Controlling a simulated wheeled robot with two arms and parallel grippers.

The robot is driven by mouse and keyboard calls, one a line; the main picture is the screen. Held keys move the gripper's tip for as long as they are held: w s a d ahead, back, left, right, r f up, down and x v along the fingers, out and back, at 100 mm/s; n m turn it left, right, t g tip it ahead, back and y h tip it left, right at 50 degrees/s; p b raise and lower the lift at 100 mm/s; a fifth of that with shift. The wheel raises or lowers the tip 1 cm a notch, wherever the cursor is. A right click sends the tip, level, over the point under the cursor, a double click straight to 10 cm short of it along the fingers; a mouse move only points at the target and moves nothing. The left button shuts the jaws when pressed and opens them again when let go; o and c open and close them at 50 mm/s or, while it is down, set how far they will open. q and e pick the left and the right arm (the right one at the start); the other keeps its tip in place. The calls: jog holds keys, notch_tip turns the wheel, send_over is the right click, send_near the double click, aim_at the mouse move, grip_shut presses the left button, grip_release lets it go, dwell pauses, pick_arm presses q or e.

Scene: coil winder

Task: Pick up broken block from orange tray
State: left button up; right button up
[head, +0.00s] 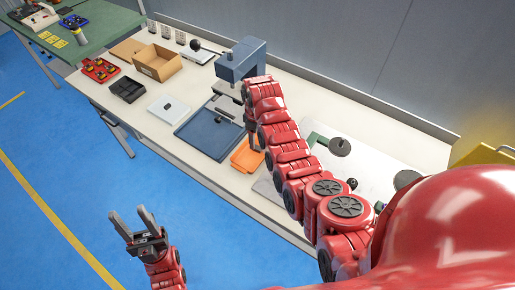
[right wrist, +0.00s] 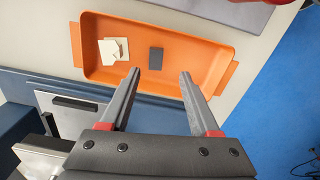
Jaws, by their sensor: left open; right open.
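The orange tray (right wrist: 200,40) lies below my right gripper in the right wrist view; part of it also shows in the head view (head: 246,158), beside my right arm. Inside it are a small dark rectangular block (right wrist: 156,58) near the middle and pale cream pieces (right wrist: 113,50) toward the left end. I cannot tell for certain which is the broken block. My right gripper (right wrist: 161,75) is open and empty, with its fingertips over the tray's near side, next to the dark block. My left gripper (head: 134,220) is open and empty, above the blue floor away from the bench.
A dark blue mat (head: 208,135) and a blue-grey press machine (head: 241,62) stand left of and behind the tray. A cardboard box (head: 158,62), a black bin (head: 127,89) and a red tray (head: 101,70) are further left. The wall runs behind the bench.

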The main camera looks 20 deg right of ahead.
aim_at(257, 147)
jog(key=shift+w+d+f+p, duration=0.1)
jog(key=shift+w+f+p, duration=0.05)
jog(key=shift+f+p, duration=0.35)
jog(key=shift+d+f, duration=0.1)
jog(key=shift+f, duration=0.4)
jog(key=shift+d+f+p, duration=0.15)
jog(key=shift+f+p, duration=0.4)
jog(key=shift+f, duration=0.55)
jog(key=shift+w+f, duration=0.1)
jog(key=shift+f, duration=0.55)
grip_shut()
